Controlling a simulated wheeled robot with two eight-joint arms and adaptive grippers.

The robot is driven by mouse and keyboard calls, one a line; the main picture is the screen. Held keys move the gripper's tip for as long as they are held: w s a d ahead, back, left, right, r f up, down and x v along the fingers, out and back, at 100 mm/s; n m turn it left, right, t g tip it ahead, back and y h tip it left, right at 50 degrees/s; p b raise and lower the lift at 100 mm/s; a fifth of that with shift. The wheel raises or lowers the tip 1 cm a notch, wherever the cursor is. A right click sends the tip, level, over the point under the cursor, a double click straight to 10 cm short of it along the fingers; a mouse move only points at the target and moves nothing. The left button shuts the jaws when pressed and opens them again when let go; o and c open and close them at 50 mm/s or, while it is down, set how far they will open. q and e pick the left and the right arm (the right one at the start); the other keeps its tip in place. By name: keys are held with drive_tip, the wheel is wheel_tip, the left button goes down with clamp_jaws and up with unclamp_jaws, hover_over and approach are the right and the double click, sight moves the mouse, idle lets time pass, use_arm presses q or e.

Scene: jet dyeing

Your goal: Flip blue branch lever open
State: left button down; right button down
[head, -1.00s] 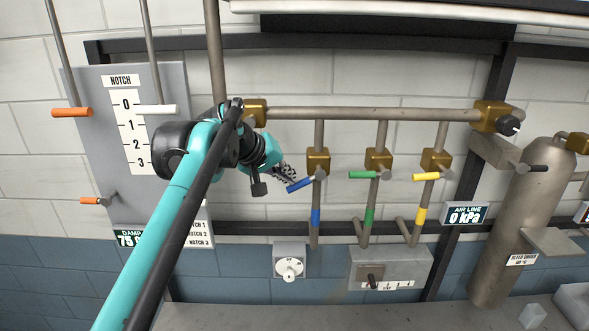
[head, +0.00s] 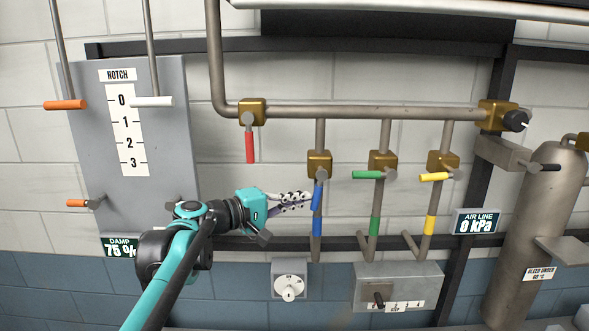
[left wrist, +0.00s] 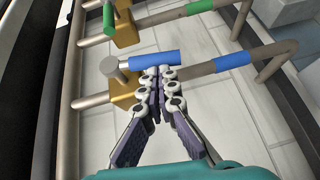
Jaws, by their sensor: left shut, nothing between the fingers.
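The blue branch lever (head: 318,195) hangs almost straight down from its brass valve (head: 319,163), in line with its pipe. It also shows in the left wrist view (left wrist: 155,59), lying along the pipe direction. A blue band (head: 316,228) marks the pipe below it. My left gripper (head: 306,199) is shut and empty, just left of the lever. In the left wrist view its fingertips (left wrist: 163,74) are right at the lever's side; whether they touch it I cannot tell. My right gripper is not in view.
The green lever (head: 367,175) and yellow lever (head: 433,177) point left, roughly level, on neighbouring branches. A red lever (head: 250,147) hangs down at upper left. A dial box (head: 289,280) and a switch box (head: 398,287) sit below. A notch panel (head: 165,150) stands left.

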use_arm(q)
drive_tip(key=shift+d+f, duration=0.3)
drive_tip(key=shift+d, duration=0.1)
drive_tip(key=shift+d+b, duration=0.1)
drive_tip(key=shift+b, duration=0.2)
idle(0.3)
